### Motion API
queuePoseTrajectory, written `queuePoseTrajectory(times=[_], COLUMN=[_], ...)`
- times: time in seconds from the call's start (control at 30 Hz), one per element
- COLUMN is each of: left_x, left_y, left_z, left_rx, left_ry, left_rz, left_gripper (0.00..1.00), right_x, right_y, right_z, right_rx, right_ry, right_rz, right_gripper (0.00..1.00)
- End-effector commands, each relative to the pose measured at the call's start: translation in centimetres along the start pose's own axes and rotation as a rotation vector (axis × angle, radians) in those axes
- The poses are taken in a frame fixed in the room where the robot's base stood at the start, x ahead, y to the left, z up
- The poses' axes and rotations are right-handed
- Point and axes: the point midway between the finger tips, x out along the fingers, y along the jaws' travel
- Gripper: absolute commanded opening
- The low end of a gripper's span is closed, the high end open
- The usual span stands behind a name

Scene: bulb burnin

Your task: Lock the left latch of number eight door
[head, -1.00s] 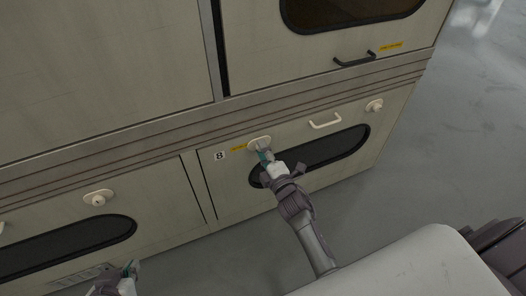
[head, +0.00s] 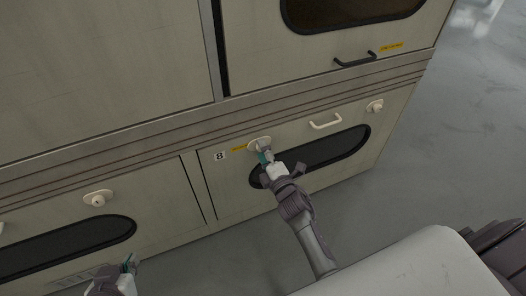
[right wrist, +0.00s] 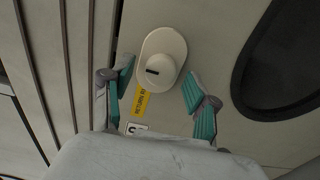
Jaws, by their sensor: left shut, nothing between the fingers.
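The number eight door (head: 234,200) is the lower cabinet door with an "8" label (head: 219,156). Its left latch (head: 259,141) is a cream knob on an oval plate at the upper left of the door. In the right wrist view the latch (right wrist: 161,60) shows a dark slot in its knob. My right gripper (head: 265,155) is at this latch, partly covering it. Its fingers are apart on either side of the knob in the right wrist view (right wrist: 158,82), with no visible grip on it. My left gripper (head: 130,264) is shut and empty at the lower left.
The door also has a cream handle (head: 325,121), a right latch (head: 375,106) and a dark oval window (head: 325,150). A neighbouring lower door has its own latch (head: 98,199). An upper door has a black handle (head: 355,60). The grey floor (head: 440,180) at right is clear.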

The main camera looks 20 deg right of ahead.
Motion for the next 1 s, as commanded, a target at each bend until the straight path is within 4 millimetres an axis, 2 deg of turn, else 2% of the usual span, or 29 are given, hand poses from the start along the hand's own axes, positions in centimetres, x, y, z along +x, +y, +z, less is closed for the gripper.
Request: queuePoseTrajectory(times=[0.2, 0.33, 0.7, 0.83, 1.0], left_x=[-0.1, -0.1, -0.1, -0.1, -0.1], left_y=[0.2, 0.1, 0.0, 0.0, 0.0], left_z=[0.5, 0.4, 0.3, 0.3, 0.3], left_rx=[-0.001, -0.001, 0.0, 0.0, 0.0], left_ry=[-0.01, -0.008, -0.006, -0.006, -0.006], left_rz=[0.004, 0.003, 0.001, 0.001, 0.0], left_gripper=[0.0, 0.0, 0.0, 0.0, 0.0], right_x=[-0.1, -1.2, -8.8, -10.7, -11.9], right_y=[0.0, -0.1, -0.1, -0.1, 0.0], right_z=[0.0, 0.0, 0.0, 0.0, 0.0], right_rx=[0.001, 0.001, 0.002, 0.002, 0.001], right_ry=[0.0, 0.0, -0.001, -0.001, 0.0], right_rz=[0.0, -0.002, -0.003, -0.001, 0.0], right_gripper=[0.59, 0.59, 0.59, 0.59, 0.59])
